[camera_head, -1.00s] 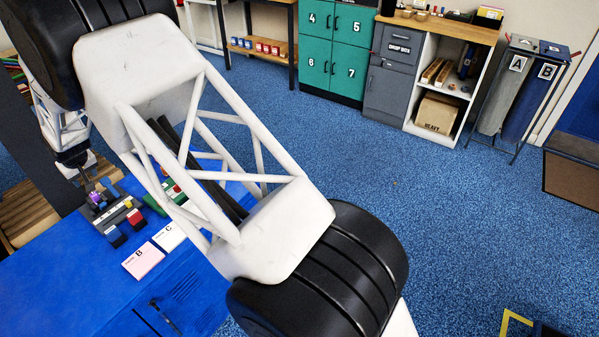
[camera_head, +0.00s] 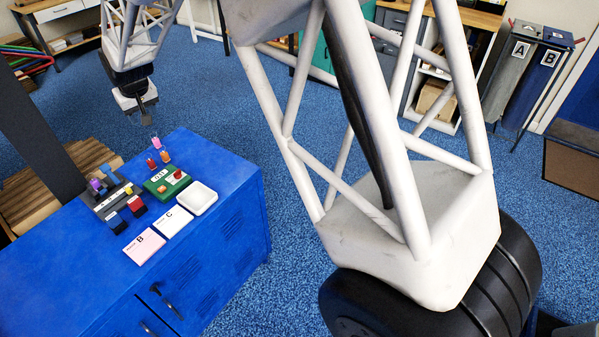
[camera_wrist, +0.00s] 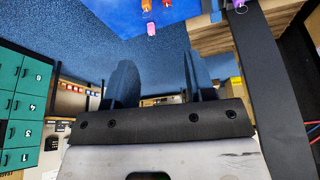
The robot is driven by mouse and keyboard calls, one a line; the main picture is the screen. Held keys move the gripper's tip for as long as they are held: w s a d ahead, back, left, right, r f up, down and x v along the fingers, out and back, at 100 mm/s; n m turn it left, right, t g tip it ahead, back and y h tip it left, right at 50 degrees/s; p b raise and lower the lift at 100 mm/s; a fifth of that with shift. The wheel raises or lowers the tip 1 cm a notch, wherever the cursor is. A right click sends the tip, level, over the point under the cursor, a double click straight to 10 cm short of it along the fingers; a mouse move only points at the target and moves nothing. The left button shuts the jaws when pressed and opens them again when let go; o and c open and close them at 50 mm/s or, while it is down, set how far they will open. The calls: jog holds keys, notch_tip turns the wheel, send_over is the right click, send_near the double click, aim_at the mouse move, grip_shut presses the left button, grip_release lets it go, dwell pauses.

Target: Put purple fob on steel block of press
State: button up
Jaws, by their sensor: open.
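A purple fob (camera_head: 96,184) sits at the back left of a dark grey fixture (camera_head: 112,201) on the blue cabinet. This fixture looks like the press, but the steel block under the fob is too small to make out. The purple fob also shows at the top edge of the wrist view (camera_wrist: 239,4). My gripper (camera_head: 141,112) is raised beyond the back edge of the cabinet, apart from the fob. In the wrist view its two fingers (camera_wrist: 158,72) are spread with nothing between them.
Pink (camera_head: 155,142), orange (camera_head: 165,157) and red (camera_head: 151,163) fobs stand near the cabinet's (camera_head: 225,180) back edge. A green device (camera_head: 160,184), a white tray (camera_head: 199,199), a pink card (camera_head: 143,246) and a white card (camera_head: 173,222) lie nearer. A dark post (camera_head: 35,120) rises at left.

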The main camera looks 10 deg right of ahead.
jog(key=s+d+r+m, duration=0.1)
jog(key=s+d+r, duration=0.4)
jog(key=d, duration=0.5)
jog(key=s+d+r+m+h, duration=0.1)
jog(key=s+d+r, duration=0.2)
jog(key=s+d, duration=0.5)
jog(key=s+d+r+m, duration=0.1)
jog(key=s+d+r, duration=0.3)
jog(key=d, duration=0.9)
jog(key=s+d+f+m, duration=0.1)
jog(key=s+d, duration=0.4)
jog(key=s, duration=0.4)
jog(key=s+d+f+m+h, duration=0.1)
jog(key=s+d, duration=0.5)
jog(key=s, duration=0.2)
jog(key=s+d+f+m, duration=0.1)
jog(key=s+d, duration=0.4)
jog(key=s, duration=0.4)
jog(key=shift+s+d+m+g, duration=0.3)
jog(key=shift+m+g, duration=0.1)
